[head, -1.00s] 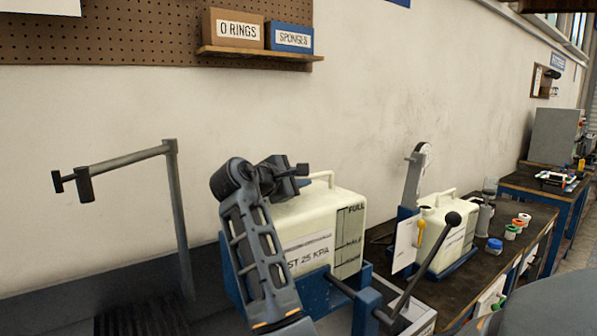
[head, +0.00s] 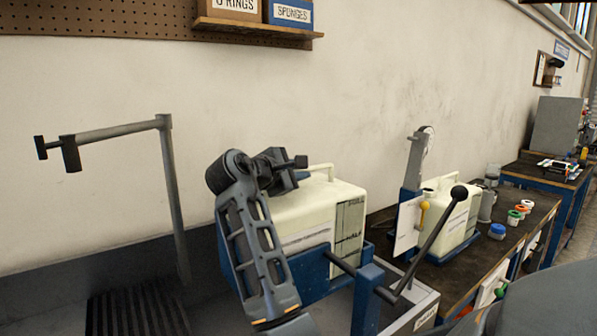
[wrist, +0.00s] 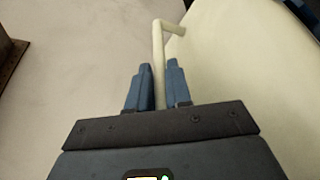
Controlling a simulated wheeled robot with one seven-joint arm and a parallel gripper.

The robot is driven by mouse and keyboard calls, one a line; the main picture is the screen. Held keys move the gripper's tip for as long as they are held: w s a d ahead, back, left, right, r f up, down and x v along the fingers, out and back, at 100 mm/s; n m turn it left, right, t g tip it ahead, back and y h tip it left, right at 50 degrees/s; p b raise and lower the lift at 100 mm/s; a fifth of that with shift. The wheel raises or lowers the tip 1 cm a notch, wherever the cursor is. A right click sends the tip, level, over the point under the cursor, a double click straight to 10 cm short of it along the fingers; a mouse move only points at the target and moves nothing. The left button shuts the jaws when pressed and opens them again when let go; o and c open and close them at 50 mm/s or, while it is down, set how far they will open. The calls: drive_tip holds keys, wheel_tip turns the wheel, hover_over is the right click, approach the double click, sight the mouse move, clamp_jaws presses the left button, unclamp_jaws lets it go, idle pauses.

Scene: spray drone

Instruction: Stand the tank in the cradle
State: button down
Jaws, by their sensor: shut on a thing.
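The cream tank (head: 300,214) with a black level scale and a "HALF" mark on its side stands upright in the head view. My gripper (wrist: 157,78) is shut on the tank's raised top handle (wrist: 158,55), whose bar runs between both fingers in the wrist view. The blue cradle (head: 314,278) surrounds the tank's lower part, at its left and front. My arm covers part of the tank's front and of the cradle. Whether the tank's base rests on the cradle floor is hidden.
A black-knobbed lever (head: 430,240) rises right of the cradle. A second cream tank (head: 461,218) stands on the dark bench (head: 530,212) behind it, with small colored caps farther right. A grey post with an arm (head: 170,200) stands at left. The wall is behind.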

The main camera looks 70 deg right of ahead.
drive_tip(key=c, duration=1.1)
unclamp_jaws()
drive_tip(key=shift+o, duration=0.2)
drive_tip(key=b+v, duration=0.1)
drive_tip(key=v, duration=1.1)
drive_tip(key=shift+b, duration=0.3)
